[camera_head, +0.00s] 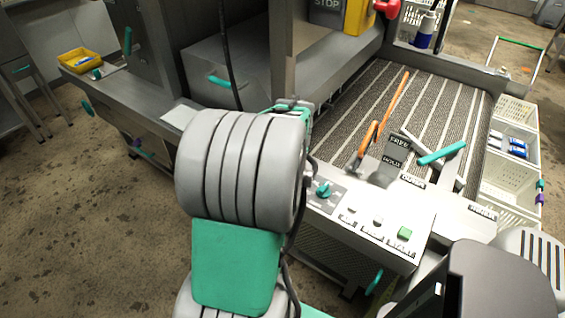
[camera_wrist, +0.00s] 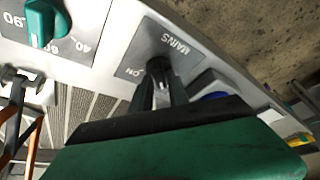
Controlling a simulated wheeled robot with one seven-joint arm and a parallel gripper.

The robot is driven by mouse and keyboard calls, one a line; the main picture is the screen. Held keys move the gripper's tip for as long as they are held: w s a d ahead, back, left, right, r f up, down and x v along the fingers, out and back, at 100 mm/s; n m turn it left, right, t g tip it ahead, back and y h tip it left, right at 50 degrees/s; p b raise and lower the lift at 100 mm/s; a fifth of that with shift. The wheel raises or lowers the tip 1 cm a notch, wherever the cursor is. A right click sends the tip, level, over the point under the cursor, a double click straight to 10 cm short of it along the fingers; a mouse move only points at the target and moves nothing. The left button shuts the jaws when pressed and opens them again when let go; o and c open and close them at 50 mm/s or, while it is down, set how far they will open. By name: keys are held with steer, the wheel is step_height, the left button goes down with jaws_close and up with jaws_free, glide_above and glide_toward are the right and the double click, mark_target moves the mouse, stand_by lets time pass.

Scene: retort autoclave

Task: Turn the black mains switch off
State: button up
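The black mains switch (camera_wrist: 158,66) sits on a dark grey plate (camera_wrist: 180,45) lettered MAINS and ON in the wrist view. My gripper (camera_wrist: 161,82) reaches up to the switch from below, its dark fingers close together at the knob. The fingers cover the knob's lower part, and I cannot tell whether they press on it. Its exact turn is hard to read, with ON lettered to its left. In the head view, my arm hides the switch and my gripper.
A teal dial (camera_wrist: 42,22) with numbers is left of the switch in the wrist view; a teal knob (camera_head: 323,189) and a green button (camera_head: 404,233) show in the head view. Orange-handled levers (camera_head: 368,138) rise over the ribbed belt (camera_head: 345,112). A yellow bin (camera_head: 80,60) stands at the far left.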

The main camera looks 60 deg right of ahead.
steer(key=shift+o, duration=1.3)
steer(key=v, duration=0.7)
steer(key=shift+a+r, duration=0.2)
steer(key=shift+r, duration=0.15)
